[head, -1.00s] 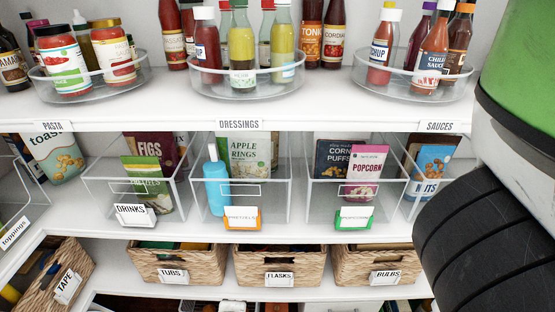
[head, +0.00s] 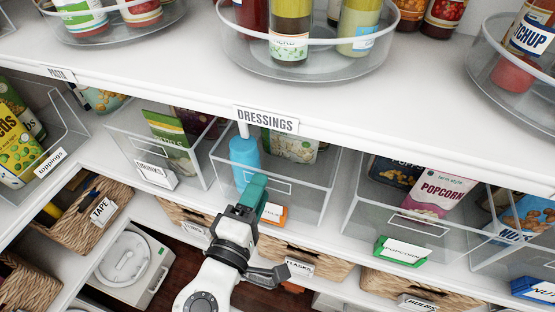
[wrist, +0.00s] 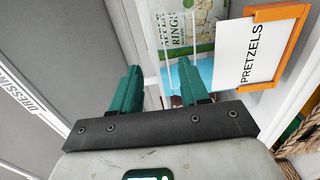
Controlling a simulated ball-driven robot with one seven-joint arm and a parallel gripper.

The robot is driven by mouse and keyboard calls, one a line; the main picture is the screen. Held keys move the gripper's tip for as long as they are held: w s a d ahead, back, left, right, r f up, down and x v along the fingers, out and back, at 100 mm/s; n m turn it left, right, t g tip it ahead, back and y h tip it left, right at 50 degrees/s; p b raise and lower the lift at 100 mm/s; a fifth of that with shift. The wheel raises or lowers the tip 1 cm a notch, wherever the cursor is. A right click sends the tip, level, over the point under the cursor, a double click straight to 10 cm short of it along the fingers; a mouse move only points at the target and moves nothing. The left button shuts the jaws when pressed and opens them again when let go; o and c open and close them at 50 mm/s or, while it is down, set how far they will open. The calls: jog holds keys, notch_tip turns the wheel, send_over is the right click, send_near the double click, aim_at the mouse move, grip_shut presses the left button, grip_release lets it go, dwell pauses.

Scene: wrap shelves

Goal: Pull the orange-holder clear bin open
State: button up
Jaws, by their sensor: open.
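The clear bin (head: 318,200) with the orange label holder (head: 272,213) sits on the shelf under the DRESSINGS label, flush with its row. It holds a blue bottle (head: 244,152) and an Apple Rings pouch (head: 292,146). My gripper (head: 255,192) is at the left part of the bin's front, left of the orange holder. In the wrist view my gripper (wrist: 158,82) has its two teal fingers apart with nothing held. The bin's pale rim shows in the gap between them; I cannot tell if they straddle it. The PRETZELS card (wrist: 250,52) in its orange holder is to the right.
A drinks bin (head: 192,178) stands to the left and a green-holder popcorn bin (head: 350,215) to the right. The DRESSINGS shelf edge (head: 330,135) overhangs the bins. Wicker baskets (head: 330,268) sit below. A blue-holder bin (head: 490,250) is at the far right.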

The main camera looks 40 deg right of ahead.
jog(key=p+x, duration=0.1)
jog(key=x, duration=0.6)
jog(key=shift+w, duration=0.1)
grip_shut()
dwell(0.5)
